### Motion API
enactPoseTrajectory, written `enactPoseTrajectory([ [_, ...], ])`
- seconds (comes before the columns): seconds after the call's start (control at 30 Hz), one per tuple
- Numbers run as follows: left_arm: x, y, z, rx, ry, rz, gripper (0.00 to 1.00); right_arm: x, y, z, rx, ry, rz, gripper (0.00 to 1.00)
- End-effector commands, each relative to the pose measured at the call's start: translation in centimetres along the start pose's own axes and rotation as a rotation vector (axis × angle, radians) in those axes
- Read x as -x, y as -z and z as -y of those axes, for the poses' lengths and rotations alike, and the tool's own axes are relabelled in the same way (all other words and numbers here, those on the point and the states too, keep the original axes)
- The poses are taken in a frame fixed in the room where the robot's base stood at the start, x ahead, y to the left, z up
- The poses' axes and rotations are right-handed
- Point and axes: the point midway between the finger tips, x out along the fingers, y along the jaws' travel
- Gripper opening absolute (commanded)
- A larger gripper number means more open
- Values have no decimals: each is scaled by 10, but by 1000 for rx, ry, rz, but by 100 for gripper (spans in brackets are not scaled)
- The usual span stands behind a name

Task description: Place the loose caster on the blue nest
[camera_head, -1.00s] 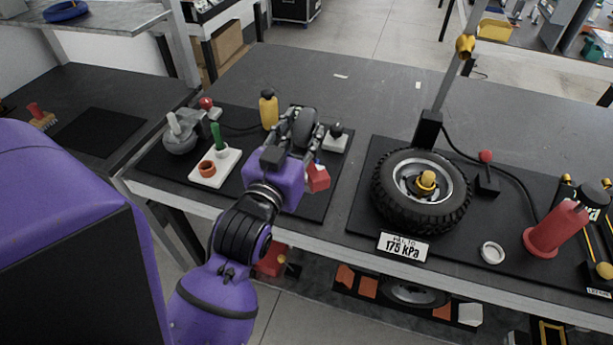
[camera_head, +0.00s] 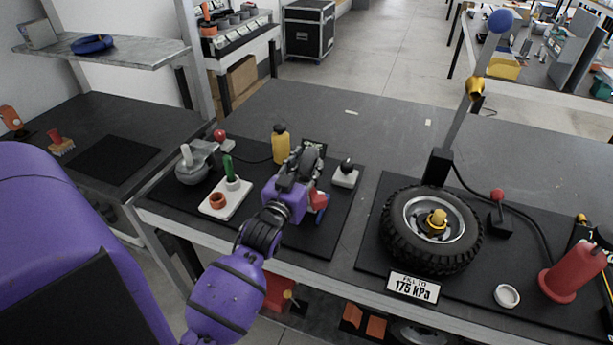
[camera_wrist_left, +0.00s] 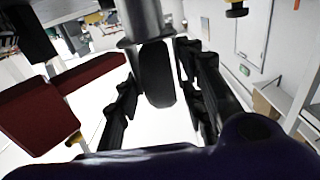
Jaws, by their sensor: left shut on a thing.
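The loose caster, with a dark grey wheel (camera_head: 304,160), is in my left gripper (camera_head: 298,174) above the black mat at the left of the bench. In the left wrist view the caster wheel (camera_wrist_left: 157,74) sits between the dark fingers, which are shut on it. Its mount is partly hidden. A blue ring-like holder (camera_head: 92,43), which looks like the blue nest, lies on the grey shelf at upper left, well away from the gripper. Its inside is hard to make out. My right gripper is not in view.
Near the gripper are a yellow bottle-like thing (camera_head: 281,144), a white block with a black knob (camera_head: 346,174), a red block (camera_head: 318,201) and a white tray with a green peg (camera_head: 225,198). A tyre (camera_head: 432,229) lies to the right. The shelf (camera_head: 120,54) has free room beside the blue holder.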

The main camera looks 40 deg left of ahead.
Motion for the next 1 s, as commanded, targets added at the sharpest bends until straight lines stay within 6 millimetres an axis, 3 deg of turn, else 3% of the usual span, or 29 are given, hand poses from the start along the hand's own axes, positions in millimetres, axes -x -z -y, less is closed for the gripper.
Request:
enactPoseTrajectory([
  [0.3, -5, -33, 2, 1, 0, -2, 0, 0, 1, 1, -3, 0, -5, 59],
  [0.7, -5, -38, 2, 0, -1, -5, 0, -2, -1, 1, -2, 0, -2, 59],
  [0.73, -4, -39, 3, 0, 0, -1, 41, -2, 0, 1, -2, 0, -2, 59],
  [0.83, -4, -38, 2, 0, 0, -1, 54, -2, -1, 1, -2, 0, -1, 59],
  [1.0, -4, -39, 2, 0, 0, -1, 56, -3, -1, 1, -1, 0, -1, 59],
])
